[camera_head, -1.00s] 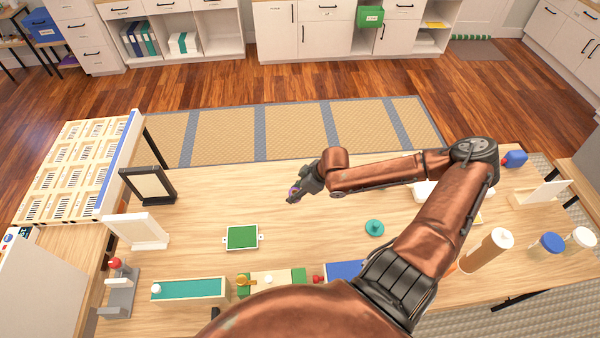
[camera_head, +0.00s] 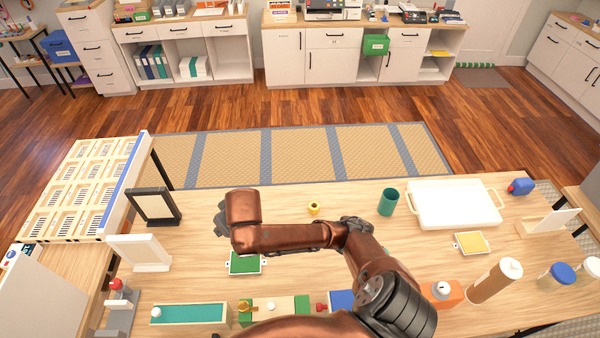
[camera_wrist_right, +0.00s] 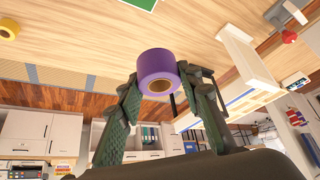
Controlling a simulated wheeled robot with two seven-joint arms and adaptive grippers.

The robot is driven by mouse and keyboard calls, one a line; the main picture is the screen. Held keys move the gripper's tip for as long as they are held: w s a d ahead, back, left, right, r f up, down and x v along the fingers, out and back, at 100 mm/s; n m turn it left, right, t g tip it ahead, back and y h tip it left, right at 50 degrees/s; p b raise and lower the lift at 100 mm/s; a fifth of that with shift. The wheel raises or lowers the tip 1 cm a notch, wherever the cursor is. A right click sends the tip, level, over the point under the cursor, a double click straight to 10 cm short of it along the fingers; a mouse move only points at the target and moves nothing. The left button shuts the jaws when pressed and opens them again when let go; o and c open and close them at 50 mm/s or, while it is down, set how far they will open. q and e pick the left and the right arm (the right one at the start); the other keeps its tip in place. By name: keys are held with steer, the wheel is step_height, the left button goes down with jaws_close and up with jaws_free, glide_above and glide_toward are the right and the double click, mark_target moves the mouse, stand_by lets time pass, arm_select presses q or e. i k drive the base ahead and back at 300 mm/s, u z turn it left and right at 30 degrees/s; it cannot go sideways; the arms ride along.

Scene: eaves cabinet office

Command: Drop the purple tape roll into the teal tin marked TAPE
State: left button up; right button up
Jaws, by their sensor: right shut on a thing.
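The purple tape roll (camera_wrist_right: 157,68) is held between the fingertips of my right gripper (camera_wrist_right: 160,85) in the right wrist view. In the head view my right gripper (camera_head: 221,220) is partly hidden by its own arm, above the left half of the table, and the roll is hidden there. A teal tin (camera_head: 388,202) stands upright with its open top up, near the table's far edge, well to the right of the gripper. I cannot read any marking on it. My left gripper is not in view.
A yellow roll (camera_head: 314,208) lies between my right gripper and the tin. A white tray (camera_head: 455,222) is right of the tin. A dark frame (camera_head: 154,207) and a white stand (camera_head: 139,253) are at the left. A green pad (camera_head: 244,263) lies near my forearm.

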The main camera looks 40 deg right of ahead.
mark_target(384, 211)
steer(key=u, duration=1.65)
steer(key=k, duration=1.45)
steer(key=z, duration=1.65)
